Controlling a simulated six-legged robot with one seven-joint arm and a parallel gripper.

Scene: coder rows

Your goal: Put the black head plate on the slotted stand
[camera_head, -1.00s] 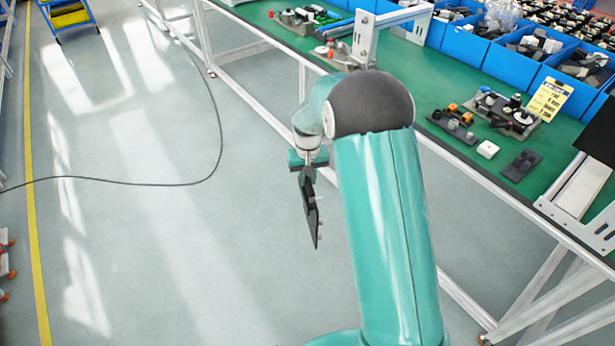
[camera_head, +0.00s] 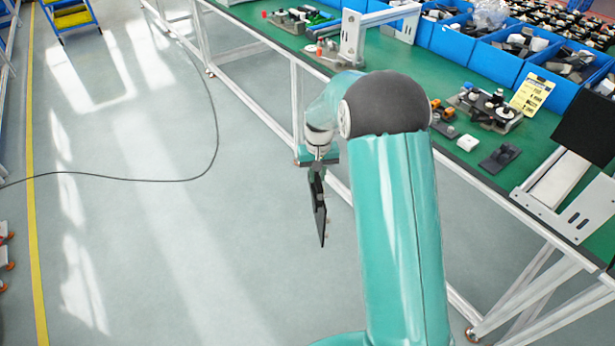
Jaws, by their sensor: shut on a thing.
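My gripper (camera_head: 317,172) hangs at the end of my teal arm, over the floor to the left of the green workbench. It is shut on the black head plate (camera_head: 321,218), a thin dark plate hanging nearly upright, edge-on to the camera. The finger contact is small and hard to make out. The plate is apart from the bench. I cannot tell for sure which piece is the slotted stand. A pale metal stand with openings (camera_head: 575,221) is at the bench's right end, and a low dark fixture (camera_head: 499,157) lies left of it.
The green bench (camera_head: 455,72) carries blue bins (camera_head: 494,63), a pale metal frame (camera_head: 352,40), a white block (camera_head: 467,143), a yellow card (camera_head: 532,94) and small assemblies. My arm hides part of the bench edge. A black cable (camera_head: 140,180) lies on the otherwise open floor.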

